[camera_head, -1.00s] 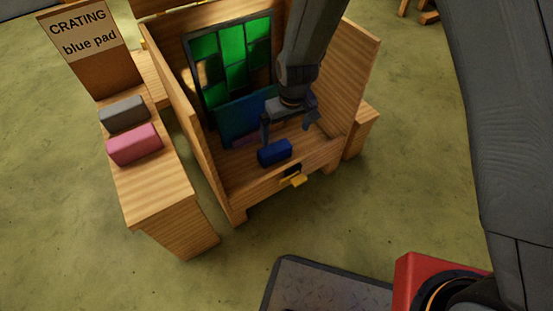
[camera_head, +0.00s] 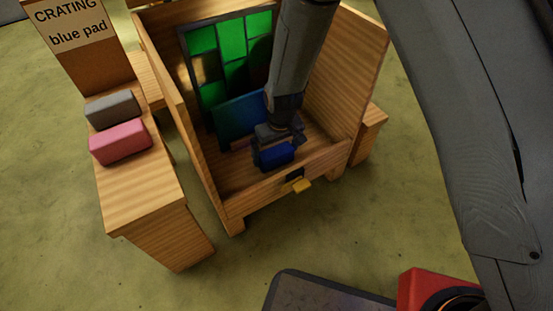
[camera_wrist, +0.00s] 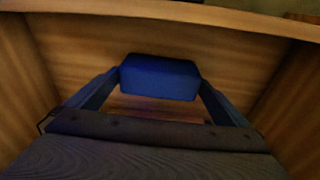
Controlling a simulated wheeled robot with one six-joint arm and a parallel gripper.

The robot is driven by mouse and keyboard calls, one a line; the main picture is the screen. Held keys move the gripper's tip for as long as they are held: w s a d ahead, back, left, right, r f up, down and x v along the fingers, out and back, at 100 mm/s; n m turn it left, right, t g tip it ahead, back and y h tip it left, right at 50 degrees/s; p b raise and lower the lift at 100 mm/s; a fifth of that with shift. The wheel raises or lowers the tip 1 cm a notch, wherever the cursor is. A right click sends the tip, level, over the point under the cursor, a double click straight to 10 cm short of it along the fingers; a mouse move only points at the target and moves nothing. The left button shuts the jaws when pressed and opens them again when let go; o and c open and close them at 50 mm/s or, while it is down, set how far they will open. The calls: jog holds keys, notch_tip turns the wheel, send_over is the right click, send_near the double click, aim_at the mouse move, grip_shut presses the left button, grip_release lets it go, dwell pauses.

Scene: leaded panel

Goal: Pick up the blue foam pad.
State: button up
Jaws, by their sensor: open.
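The blue foam pad (camera_head: 277,156) lies inside the wooden crate (camera_head: 240,203), near its front wall. It also shows in the wrist view (camera_wrist: 160,78), with one finger at each side. My gripper (camera_head: 276,150) is lowered into the crate at the pad. Its fingers (camera_wrist: 160,92) are open around the pad's two ends. Whether they touch it I cannot tell. A leaded panel (camera_head: 232,60) with green panes leans at the back of the crate, with a dark blue-green sheet (camera_head: 238,116) in front of it.
A wooden bench (camera_head: 140,205) at the left bears a grey pad (camera_head: 111,109), a pink pad (camera_head: 121,142) and a sign (camera_head: 70,22) reading "CRATING blue pad". The crate's walls stand close around my gripper.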

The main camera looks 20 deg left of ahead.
jog(key=shift+w+a+f+b, duration=0.1)
jog(key=shift+f+b, duration=0.2)
jog(key=shift+f, duration=0.6)
jog(key=c, duration=0.7)
jog(key=shift+r, duration=0.1)
